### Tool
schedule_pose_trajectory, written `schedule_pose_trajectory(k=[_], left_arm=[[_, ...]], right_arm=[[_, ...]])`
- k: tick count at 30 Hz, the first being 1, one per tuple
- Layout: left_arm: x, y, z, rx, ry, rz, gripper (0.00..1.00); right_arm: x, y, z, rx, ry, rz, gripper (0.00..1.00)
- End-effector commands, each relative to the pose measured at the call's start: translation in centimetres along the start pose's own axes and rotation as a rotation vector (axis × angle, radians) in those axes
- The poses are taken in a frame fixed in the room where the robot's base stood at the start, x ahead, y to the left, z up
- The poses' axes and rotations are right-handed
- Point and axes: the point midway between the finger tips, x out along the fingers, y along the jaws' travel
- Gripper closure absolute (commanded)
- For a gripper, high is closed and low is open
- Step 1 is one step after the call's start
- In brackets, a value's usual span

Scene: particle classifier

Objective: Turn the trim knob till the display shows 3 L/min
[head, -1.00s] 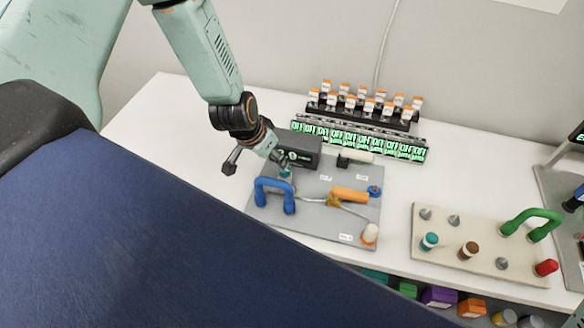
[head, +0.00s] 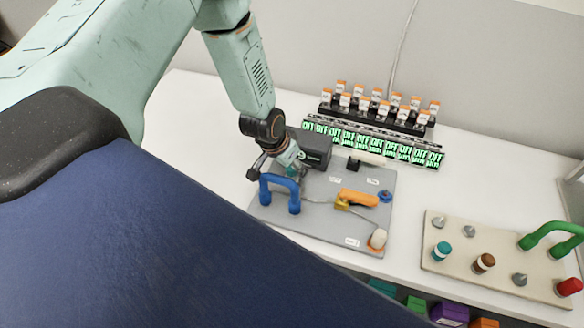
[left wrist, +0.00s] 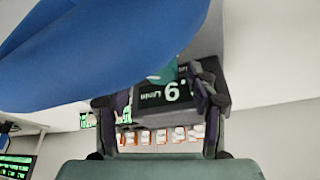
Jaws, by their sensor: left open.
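My left gripper (head: 282,170) is open and low over the grey panel (head: 320,228), just behind the blue arched handle (head: 280,190). A small teal knob (left wrist: 165,72) shows between its spread fingers in the left wrist view, partly hidden by the blue handle (left wrist: 80,50). I cannot tell whether the fingers touch the knob. The dark display box (head: 316,148) stands behind the gripper. In the left wrist view its display (left wrist: 165,93) is upside down and partly covered; I see L/min and a digit like 6 or 9. My right gripper is not in view.
An orange lever (head: 357,197), a blue knob (head: 385,196) and a white-topped knob (head: 377,239) are on the panel's right side. A beige board (head: 455,262) with knobs and a green handle lies right.

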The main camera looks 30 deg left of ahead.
Motion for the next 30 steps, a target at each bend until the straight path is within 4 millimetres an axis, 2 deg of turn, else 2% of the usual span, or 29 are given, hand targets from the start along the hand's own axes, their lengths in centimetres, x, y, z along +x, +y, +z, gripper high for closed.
schedule_pose_trajectory(k=[8,27,30], left_arm=[[0.07,0.18,-0.1,0.0,0.0,0.0,0.43],[0.04,0.18,0.0,-0.001,-0.002,0.001,0.96],[-0.01,0.2,0.01,-0.008,-0.003,-0.002,0.96]], right_arm=[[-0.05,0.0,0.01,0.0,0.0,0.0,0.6],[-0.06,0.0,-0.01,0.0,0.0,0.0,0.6],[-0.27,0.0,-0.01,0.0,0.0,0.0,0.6]])
